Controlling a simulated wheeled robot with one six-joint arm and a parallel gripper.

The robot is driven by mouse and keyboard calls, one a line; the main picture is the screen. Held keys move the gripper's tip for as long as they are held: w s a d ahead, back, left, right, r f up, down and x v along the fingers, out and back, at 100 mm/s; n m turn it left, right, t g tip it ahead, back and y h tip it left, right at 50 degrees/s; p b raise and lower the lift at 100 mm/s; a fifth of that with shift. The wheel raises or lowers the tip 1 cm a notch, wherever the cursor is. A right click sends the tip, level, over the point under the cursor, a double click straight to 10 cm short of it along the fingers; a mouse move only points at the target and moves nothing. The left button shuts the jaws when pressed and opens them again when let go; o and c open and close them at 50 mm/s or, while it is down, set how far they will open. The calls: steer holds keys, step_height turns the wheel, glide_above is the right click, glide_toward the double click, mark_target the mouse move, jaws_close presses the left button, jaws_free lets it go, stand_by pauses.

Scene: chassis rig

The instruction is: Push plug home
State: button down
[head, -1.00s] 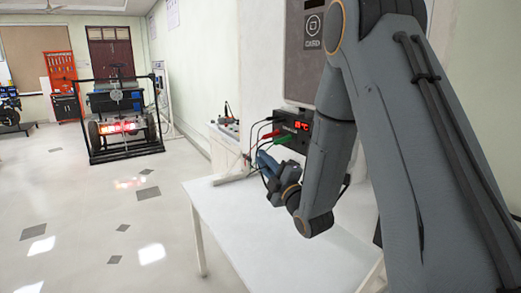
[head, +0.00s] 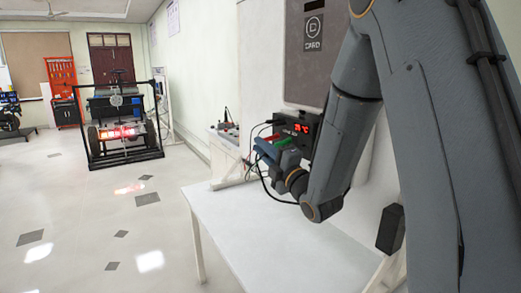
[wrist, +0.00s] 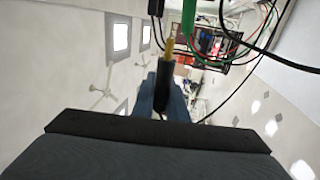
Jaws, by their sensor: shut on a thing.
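My gripper (wrist: 163,92) is shut on a black plug (wrist: 161,86) with a bare gold-coloured tip (wrist: 169,47) in the wrist view. The tip points up the picture, apart from the other plugs as far as I can see. A green plug (wrist: 188,15) and a black plug (wrist: 156,6) show at the top edge. In the head view my gripper (head: 264,146) is just left of the black box with a red display (head: 301,129), in front of its plugs. A green plug (head: 282,143) shows behind the gripper. The sockets are hidden.
The white table (head: 255,233) under my arm is bare in front. Several black, red and green cables (wrist: 240,45) loop close to the gripper. A grey panel (head: 318,55) stands above the box. Open floor (head: 90,220) lies to the left.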

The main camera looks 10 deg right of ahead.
mark_target(279, 144)
steer(key=shift+w+d+b, duration=0.25)
steer(key=shift+w+d, duration=0.1)
steer(key=shift+d, duration=0.5)
steer(key=shift+w+d+b, duration=0.25)
steer(key=shift+w+d, duration=0.15)
steer(key=shift+d, duration=0.4)
steer(key=shift+w+d+b, duration=0.25)
steer(key=shift+w+d, duration=0.1)
steer(key=shift+d, duration=0.5)
steer(key=shift+b, duration=1.05)
steer(key=shift+w+d+b, duration=0.2)
steer(key=shift+d+b, duration=0.1)
steer(key=shift+d, duration=0.25)
stand_by(0.4)
steer(key=shift+s+a+b, duration=0.1)
steer(key=shift+a+b, duration=0.1)
steer(key=shift+b, duration=0.35)
stand_by(0.5)
steer(key=shift+b, duration=0.75)
stand_by(1.2)
steer(key=shift+d, duration=0.2)
stand_by(0.3)
